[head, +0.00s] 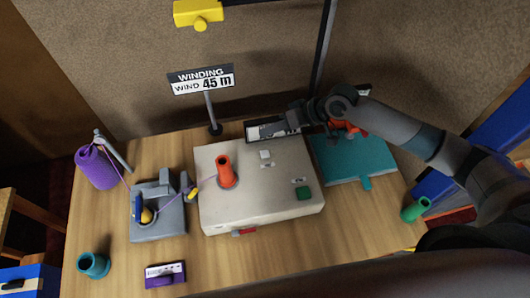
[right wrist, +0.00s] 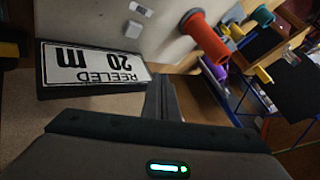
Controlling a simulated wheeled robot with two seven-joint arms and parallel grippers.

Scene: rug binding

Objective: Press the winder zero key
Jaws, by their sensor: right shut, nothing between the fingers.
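The winder (head: 235,202) is a beige box with an orange spindle (head: 226,170) on top. It carries a small white key (head: 265,154) and a green key (head: 304,193), each with a label too small to read. In the right wrist view the white key (right wrist: 133,28) and spindle (right wrist: 208,40) show beyond the fingers. A display reading REELED 20 m (right wrist: 95,68) stands at the winder's back edge. My right gripper (head: 291,114) is shut and empty above that back edge, apart from the keys. Its closed fingers show in the wrist view (right wrist: 162,98). My left gripper is out of view.
A sign (head: 202,82) reads WIND 45 m. A grey guide unit (head: 158,215) and purple spool (head: 96,168) stand left, with purple binding running to the spindle. A teal tray (head: 340,160) lies right. A green cylinder (head: 414,209) stands near the right edge.

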